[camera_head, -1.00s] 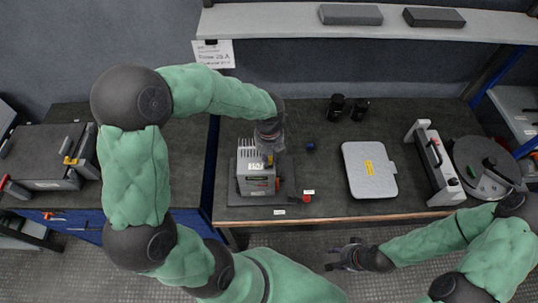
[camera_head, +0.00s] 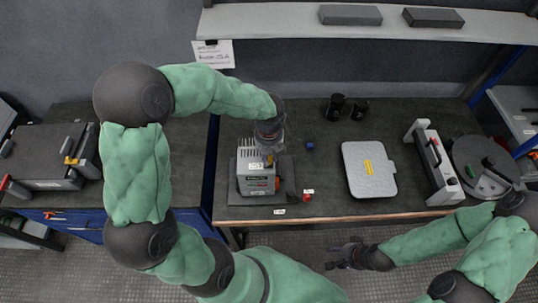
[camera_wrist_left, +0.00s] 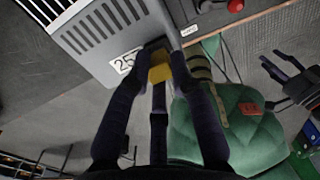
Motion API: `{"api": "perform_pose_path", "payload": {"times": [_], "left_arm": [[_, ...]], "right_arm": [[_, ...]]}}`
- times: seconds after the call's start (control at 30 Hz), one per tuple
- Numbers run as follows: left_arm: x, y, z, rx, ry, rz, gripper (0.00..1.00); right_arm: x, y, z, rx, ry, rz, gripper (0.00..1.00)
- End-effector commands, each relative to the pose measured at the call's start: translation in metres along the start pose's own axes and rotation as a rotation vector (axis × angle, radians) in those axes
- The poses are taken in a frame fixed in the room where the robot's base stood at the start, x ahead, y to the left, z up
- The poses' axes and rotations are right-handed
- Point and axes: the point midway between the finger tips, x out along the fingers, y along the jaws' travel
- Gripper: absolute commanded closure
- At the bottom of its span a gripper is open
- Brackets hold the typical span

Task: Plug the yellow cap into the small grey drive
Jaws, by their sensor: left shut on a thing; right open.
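The small grey drive (camera_head: 256,180) stands on a dark plate on the bench, left of centre in the head view. In the left wrist view its finned grey body (camera_wrist_left: 100,35) carries a "25" label. My left gripper (camera_head: 268,152) is over the drive's front right, pointing down. It is shut on the yellow cap (camera_wrist_left: 160,69), which shows between its fingertips (camera_wrist_left: 160,85) close to the drive's edge. Whether the cap touches the drive, I cannot tell. My right gripper (camera_head: 345,255) is open and empty, in front of the bench.
A red button (camera_head: 306,196) and a blue cap (camera_head: 310,146) are right of the drive. Two black cylinders (camera_head: 337,107) stand behind.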

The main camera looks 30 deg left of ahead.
Motion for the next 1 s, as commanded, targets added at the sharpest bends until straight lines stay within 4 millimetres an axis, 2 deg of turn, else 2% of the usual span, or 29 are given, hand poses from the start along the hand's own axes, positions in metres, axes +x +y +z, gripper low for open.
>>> {"api": "perform_pose_path", "payload": {"times": [1.0], "left_arm": [[0.0003,0.0001,-0.0001,0.000,0.000,0.000,0.92]], "right_arm": [[-0.0050,-0.0018,0.0002,0.000,0.000,0.000,0.55]]}}
